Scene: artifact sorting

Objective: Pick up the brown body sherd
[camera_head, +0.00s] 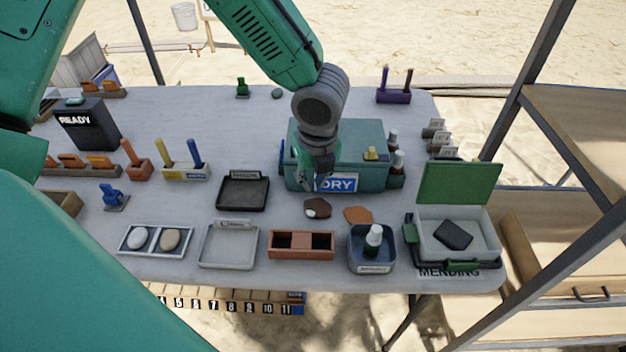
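A dark brown sherd (317,208) with a pale patch lies flat on the grey table (275,112), in front of the teal DRY box. An orange-brown sherd (358,215) lies just to its right, apart from it. I take the darker one as the brown body sherd. My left gripper (318,182) points down in front of the DRY box, above and behind the dark sherd, and does not appear to touch it. Its fingers are small and overlap the box, so their opening is unclear. My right gripper is not in view.
The DRY box (368,135) stands close behind the gripper. A black tray (243,192), a terracotta divided tray (301,255), a blue bin (372,262) with a white bottle, and a green-lidded MENDING case (426,222) surround the sherds. Bare table lies between them.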

